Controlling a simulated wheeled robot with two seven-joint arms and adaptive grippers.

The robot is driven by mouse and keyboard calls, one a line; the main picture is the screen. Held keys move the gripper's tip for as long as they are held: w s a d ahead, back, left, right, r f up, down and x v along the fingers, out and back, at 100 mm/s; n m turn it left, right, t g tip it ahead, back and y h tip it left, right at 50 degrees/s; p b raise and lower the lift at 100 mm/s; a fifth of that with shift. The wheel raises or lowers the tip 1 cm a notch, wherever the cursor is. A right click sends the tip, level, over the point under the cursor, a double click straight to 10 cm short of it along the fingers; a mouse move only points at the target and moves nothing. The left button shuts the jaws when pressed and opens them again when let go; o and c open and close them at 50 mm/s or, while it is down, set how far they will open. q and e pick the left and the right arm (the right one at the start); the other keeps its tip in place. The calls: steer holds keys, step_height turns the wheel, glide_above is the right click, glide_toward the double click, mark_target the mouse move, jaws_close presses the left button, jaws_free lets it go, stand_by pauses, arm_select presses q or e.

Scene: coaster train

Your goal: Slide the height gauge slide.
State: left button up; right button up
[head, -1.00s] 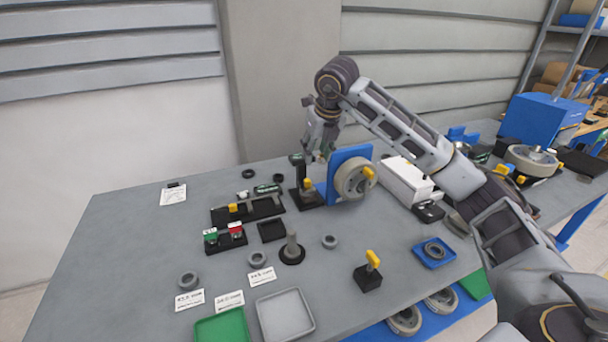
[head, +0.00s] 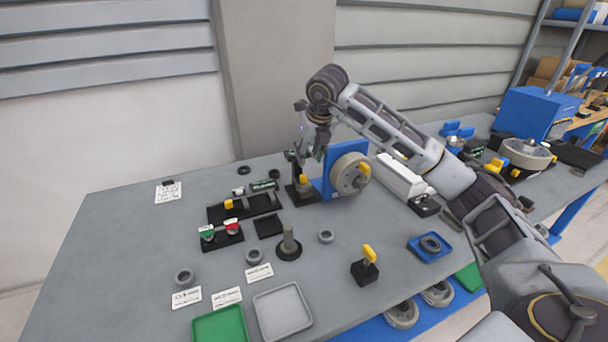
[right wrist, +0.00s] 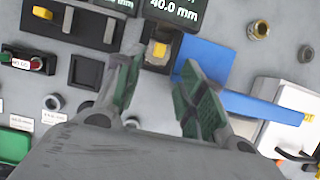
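The height gauge (head: 297,191) stands on the bench as a black base with an upright post and a yellow slide part (head: 303,178). In the right wrist view, its dark display (right wrist: 172,12) reads 40.0 mm, and the yellow part (right wrist: 159,50) shows just below it. My right gripper (head: 312,152) hangs above and beside the gauge, partly covering its upper post. In the right wrist view the gripper (right wrist: 163,85) is open, with two green-padded fingers apart and nothing between them. The yellow part lies beyond the fingertip gap. My left gripper is out of view.
A blue stand (head: 326,182) with a grey wheel (head: 349,174) is close on the gauge's right. A black fixture (head: 245,206) and a red-and-green button box (head: 221,235) are to the left. A post on a round base (head: 289,245) stands in front. The bench's left side is mostly clear.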

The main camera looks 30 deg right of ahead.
mark_target(303, 176)
steer(key=x, duration=1)
steer(key=shift+w+f, duration=0.15)
steer(key=shift+f, duration=0.05)
jaws_close()
